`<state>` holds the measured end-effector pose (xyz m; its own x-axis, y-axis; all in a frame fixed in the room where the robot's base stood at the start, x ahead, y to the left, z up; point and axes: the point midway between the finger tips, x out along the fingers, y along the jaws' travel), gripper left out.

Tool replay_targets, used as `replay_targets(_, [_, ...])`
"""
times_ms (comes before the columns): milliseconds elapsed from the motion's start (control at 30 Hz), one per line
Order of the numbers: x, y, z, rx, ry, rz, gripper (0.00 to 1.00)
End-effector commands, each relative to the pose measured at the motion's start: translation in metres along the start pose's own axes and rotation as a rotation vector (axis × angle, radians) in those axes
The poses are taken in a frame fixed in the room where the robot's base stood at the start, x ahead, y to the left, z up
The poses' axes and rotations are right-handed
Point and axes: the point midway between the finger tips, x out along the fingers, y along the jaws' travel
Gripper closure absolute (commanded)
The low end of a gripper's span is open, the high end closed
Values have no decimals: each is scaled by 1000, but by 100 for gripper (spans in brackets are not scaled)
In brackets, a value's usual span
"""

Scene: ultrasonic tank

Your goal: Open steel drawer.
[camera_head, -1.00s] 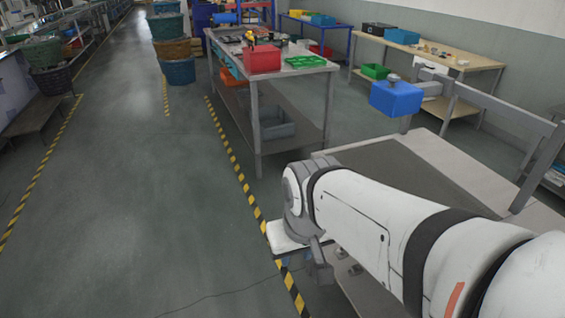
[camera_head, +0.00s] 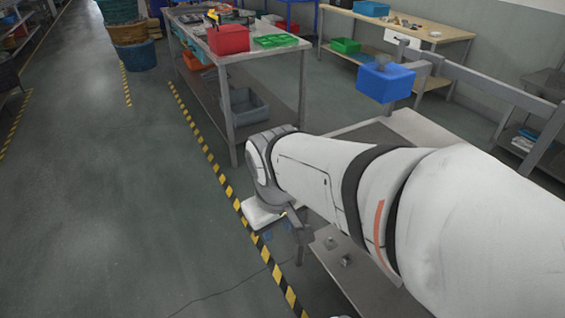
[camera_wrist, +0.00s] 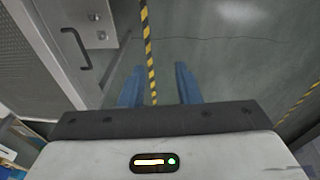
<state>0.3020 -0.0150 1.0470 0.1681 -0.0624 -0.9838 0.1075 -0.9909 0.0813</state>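In the wrist view a grey steel unit fills the left side, and a dark bar handle (camera_wrist: 77,48) stands out from its face. I take this face to be the steel drawer (camera_wrist: 62,22); it looks closed, though its edges are partly out of frame. My gripper (camera_wrist: 159,68) points over the floor to the right of the handle. Its two blue fingers are spread apart with nothing between them, and they do not touch the handle. In the head view my arm hides most of the unit and its handle.
Small metal fittings (camera_wrist: 97,27) sit beside the handle; similar ones show on a steel surface (camera_head: 335,268) in the head view. A blue bin (camera_head: 385,83) is mounted above the steel tank frame. A workbench (camera_head: 236,135) stands farther off.

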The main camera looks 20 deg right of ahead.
Motion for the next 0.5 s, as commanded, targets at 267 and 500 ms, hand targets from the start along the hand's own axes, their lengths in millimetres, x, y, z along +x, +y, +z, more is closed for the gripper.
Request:
replay_targets(267, [75,61,10,-645,-450,169,70])
replay_targets(500, [132,117,2,-1300,-918,172,70])
